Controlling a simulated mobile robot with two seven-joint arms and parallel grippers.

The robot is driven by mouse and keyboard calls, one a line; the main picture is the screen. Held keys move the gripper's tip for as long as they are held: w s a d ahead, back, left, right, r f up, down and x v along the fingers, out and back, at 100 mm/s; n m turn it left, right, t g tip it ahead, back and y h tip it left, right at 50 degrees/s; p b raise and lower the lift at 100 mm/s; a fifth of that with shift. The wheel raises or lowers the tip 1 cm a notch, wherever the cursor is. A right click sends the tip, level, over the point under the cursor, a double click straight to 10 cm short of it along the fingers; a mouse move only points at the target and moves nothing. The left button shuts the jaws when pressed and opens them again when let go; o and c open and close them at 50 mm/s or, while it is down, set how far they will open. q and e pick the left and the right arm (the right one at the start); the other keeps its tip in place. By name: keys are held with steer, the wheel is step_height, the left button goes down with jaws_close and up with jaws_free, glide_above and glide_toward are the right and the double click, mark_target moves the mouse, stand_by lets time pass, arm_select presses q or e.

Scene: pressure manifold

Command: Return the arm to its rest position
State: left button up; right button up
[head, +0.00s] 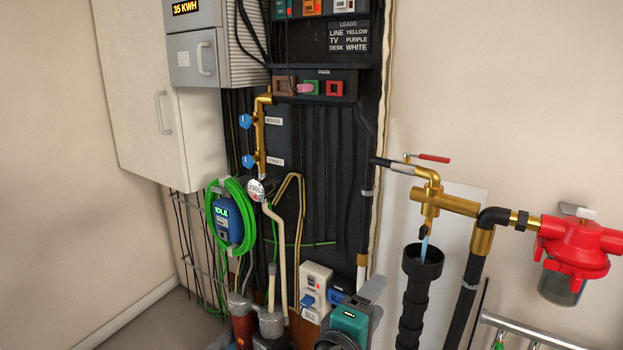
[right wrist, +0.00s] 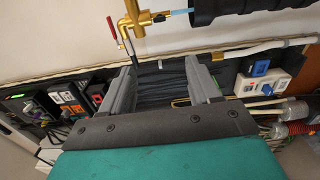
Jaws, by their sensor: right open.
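My right gripper (head: 356,308), teal with grey fingers, is low in the head view, in front of the lower end of the dark wall panel. In the right wrist view its two grey fingers (right wrist: 163,88) stand apart with nothing between them. Dark cables on the panel show in the gap behind them. The gripper appears clear of the brass valve with the red lever (head: 434,158), which is up and to its right. The rest of my right arm is mostly out of the picture. My left gripper is not in view.
A black drain pipe (head: 423,262) stands right of my gripper, with a light blue stream above it. A red filter (head: 578,245) is farther right. White sockets (head: 316,280) are close behind my gripper. A green hose coil (head: 231,215) hangs left. The far-left floor is clear.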

steer(key=d+r+n+t+h, duration=0.15)
steer(key=d+n+h, duration=0.35)
steer(key=d, duration=2.2)
steer(key=s+a+f+m+g+y, duration=0.15)
steer(key=s+f+y, duration=0.3)
steer(key=f, duration=0.55)
steer(key=s+a+f+m+g+y, duration=0.1)
steer(key=s+f+g+y, duration=0.3)
steer(key=f, duration=0.6)
steer(key=s+a+f+m+g+y, duration=0.1)
steer(key=s+a+f+m+y, duration=0.2)
steer(key=s, duration=0.4)
steer(key=s+a+f+m+y, duration=0.1)
steer(key=s+a+m+y, duration=0.3)
steer(key=s+y, duration=0.25)
steer(key=a+m+h, duration=0.1)
steer(key=a+m, duration=0.3)
steer(key=a, duration=0.6)
steer(key=shift+a+f+t, duration=0.2)
steer(key=shift+f+t, duration=0.05)
steer(key=shift+t, duration=0.15)
steer(key=shift+s, duration=0.15)
stand_by(0.4)
